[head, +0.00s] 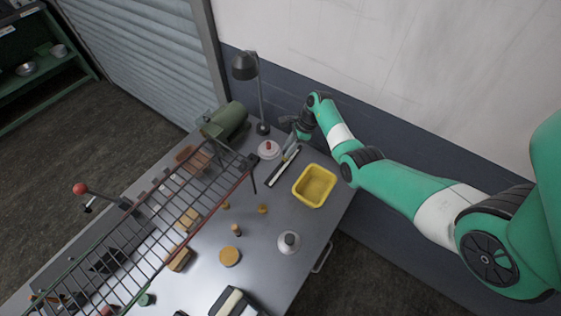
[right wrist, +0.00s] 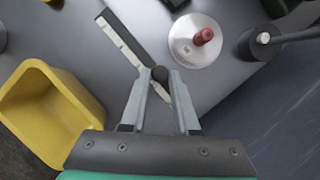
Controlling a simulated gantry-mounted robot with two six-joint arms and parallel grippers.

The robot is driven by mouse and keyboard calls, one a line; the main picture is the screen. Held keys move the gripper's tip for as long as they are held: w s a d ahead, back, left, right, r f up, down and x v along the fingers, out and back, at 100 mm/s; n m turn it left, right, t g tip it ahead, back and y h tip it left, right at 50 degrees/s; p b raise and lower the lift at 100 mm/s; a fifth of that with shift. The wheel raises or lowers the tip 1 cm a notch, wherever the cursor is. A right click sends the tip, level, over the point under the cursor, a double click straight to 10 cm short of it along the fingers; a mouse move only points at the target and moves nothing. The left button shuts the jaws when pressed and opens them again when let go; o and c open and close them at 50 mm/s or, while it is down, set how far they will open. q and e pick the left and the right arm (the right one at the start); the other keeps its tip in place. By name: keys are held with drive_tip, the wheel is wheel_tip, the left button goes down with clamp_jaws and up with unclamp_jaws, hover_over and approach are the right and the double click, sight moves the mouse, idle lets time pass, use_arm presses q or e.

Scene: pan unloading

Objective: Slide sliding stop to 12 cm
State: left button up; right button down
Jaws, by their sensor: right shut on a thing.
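The ruled slide bar (head: 281,170), black and white with scale marks, lies on the grey table near its back edge. In the right wrist view the bar (right wrist: 126,44) runs diagonally from upper left down to between my fingers. My right gripper (right wrist: 161,78) is shut on the sliding stop, whose dark round knob (right wrist: 160,73) shows between the fingertips. In the head view my right gripper (head: 294,137) is at the bar's far end, and the stop is too small to make out there. The scale figures are too small to read. My left gripper is out of view.
A yellow bin (head: 314,186) stands right of the bar. A white round base with a red knob (head: 268,149) is close on its left, near the lamp (head: 245,68). A wire rack (head: 150,230) rises over the table's left part.

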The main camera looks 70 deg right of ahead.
drive_tip(key=shift+s+d, duration=0.1)
drive_tip(key=shift+d, duration=0.5)
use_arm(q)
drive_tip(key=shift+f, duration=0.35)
use_arm(e)
drive_tip(key=shift+a, duration=0.1)
drive_tip(key=c, duration=0.7)
unclamp_jaws()
drive_tip(key=shift+o, duration=0.2)
use_arm(q)
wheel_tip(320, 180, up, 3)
drive_tip(key=p, duration=0.3)
use_arm(e)
drive_tip(key=v, duration=1.1)
drive_tip(key=shift+r, duration=0.35)
